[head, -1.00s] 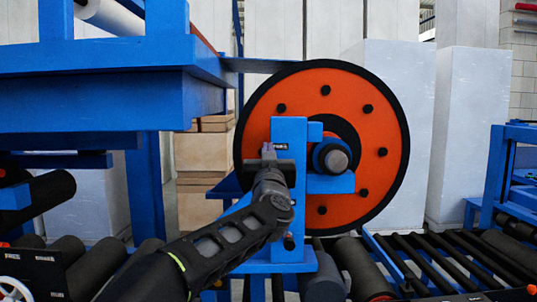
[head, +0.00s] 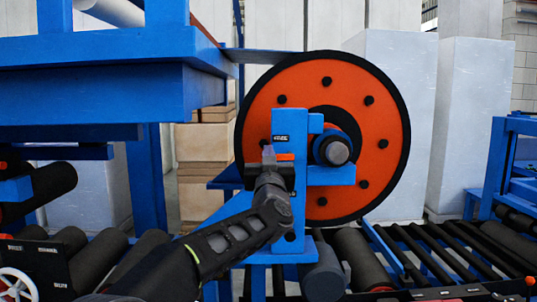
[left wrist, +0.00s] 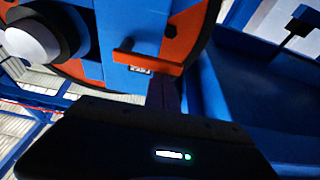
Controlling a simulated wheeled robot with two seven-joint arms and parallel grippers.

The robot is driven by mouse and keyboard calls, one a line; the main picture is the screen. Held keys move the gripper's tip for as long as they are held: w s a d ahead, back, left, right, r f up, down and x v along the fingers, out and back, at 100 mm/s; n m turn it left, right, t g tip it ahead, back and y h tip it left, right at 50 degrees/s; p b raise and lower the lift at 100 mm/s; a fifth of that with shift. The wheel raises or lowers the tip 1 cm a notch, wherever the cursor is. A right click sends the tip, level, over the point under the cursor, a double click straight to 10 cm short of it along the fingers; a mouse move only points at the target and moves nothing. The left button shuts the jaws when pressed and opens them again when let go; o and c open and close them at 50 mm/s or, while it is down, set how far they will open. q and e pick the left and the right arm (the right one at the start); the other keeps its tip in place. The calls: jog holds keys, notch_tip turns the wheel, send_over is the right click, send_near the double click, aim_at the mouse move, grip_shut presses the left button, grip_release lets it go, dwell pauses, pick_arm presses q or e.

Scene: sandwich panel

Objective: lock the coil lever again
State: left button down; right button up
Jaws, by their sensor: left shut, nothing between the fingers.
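The coil lever is a short orange bar (left wrist: 148,62) lying about level across the blue upright (head: 290,200) in front of the coil. In the head view its orange end (head: 285,157) shows just right of my left fingers, below a small label. My left gripper (head: 268,154) is shut and empty, fingers pointing up in front of the upright. In the left wrist view the dark fingers (left wrist: 163,95) stand close to the lever; I cannot tell whether they touch it. The gripper hides part of the lever in the head view. My right gripper is out of view.
The big orange coil disc (head: 300,95) with a black rim stands behind the upright. Its hub end (head: 336,153) sticks out to the right of the lever. A blue machine frame (head: 90,95) overhangs at left. A roller conveyor (head: 440,250) runs low at right.

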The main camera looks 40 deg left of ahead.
pick_arm(q)
jog(key=shift+f+n+y+b, duration=0.3)
jog(key=shift+f+n, duration=0.05)
jog(key=shift+n, duration=0.35)
jog(key=w+d+f+n+g, duration=0.1)
jog(key=f+n+g, duration=0.2)
jog(key=n, duration=0.6)
jog(key=w+d+f+n+g+y+b, duration=0.1)
jog(key=d+f+n+g, duration=0.1)
jog(key=n, duration=0.8)
jog(key=shift+w+d+f+g, duration=0.35)
jog(key=shift+f+g, duration=0.5)
jog(key=shift+g, duration=0.25)
